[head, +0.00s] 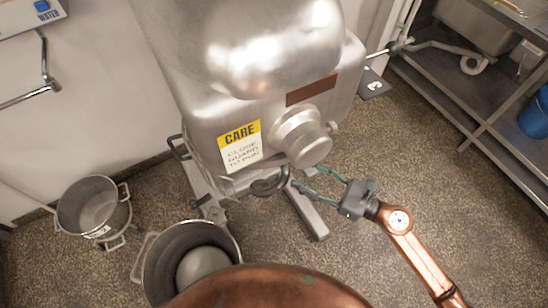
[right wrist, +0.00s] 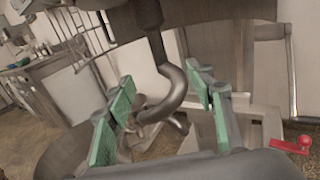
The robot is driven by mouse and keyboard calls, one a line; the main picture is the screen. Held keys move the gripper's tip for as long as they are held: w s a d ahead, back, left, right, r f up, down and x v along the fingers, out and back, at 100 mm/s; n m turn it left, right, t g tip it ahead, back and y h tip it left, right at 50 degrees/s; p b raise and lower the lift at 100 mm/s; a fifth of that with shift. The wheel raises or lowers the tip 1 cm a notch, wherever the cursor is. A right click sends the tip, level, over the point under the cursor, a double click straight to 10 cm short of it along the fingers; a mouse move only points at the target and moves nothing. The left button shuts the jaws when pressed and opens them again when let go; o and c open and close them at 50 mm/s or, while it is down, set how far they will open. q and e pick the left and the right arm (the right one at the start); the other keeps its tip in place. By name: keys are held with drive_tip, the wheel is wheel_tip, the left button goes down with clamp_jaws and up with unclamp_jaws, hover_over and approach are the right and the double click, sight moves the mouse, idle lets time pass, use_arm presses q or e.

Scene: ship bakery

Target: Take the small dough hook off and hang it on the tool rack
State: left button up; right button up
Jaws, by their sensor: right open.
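The small dough hook (head: 268,184) is a dark grey curved hook hanging under the head of the steel mixer (head: 265,95). In the right wrist view the dough hook (right wrist: 176,88) hangs from a vertical shaft, its curl between the green finger pads. My right gripper (head: 309,178) is open, just right of the hook in the head view. In the right wrist view its fingers (right wrist: 162,80) stand on either side of the hook, not closed on it. Contact cannot be told. I cannot make out the tool rack. My left gripper is not in view.
A steel bowl (head: 150,268) with a pale round mass stands at lower left, and a smaller pot (head: 62,216) left of it. A metal shelf (head: 440,95) is at right. A red handle (right wrist: 291,146) and wire bars (right wrist: 82,32) show in the wrist view.

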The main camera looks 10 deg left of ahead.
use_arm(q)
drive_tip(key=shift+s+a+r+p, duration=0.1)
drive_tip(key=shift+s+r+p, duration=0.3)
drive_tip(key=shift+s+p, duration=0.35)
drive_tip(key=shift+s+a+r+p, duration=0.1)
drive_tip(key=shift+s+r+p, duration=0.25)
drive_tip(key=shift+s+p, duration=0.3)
use_arm(e)
drive_tip(key=shift+x, duration=5.35)
drive_tip(key=shift+c, duration=0.2)
clamp_jaws()
drive_tip(key=shift+r, duration=0.1)
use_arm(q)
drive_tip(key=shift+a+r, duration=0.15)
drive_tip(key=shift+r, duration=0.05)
use_arm(e)
drive_tip(key=shift+r, duration=0.35)
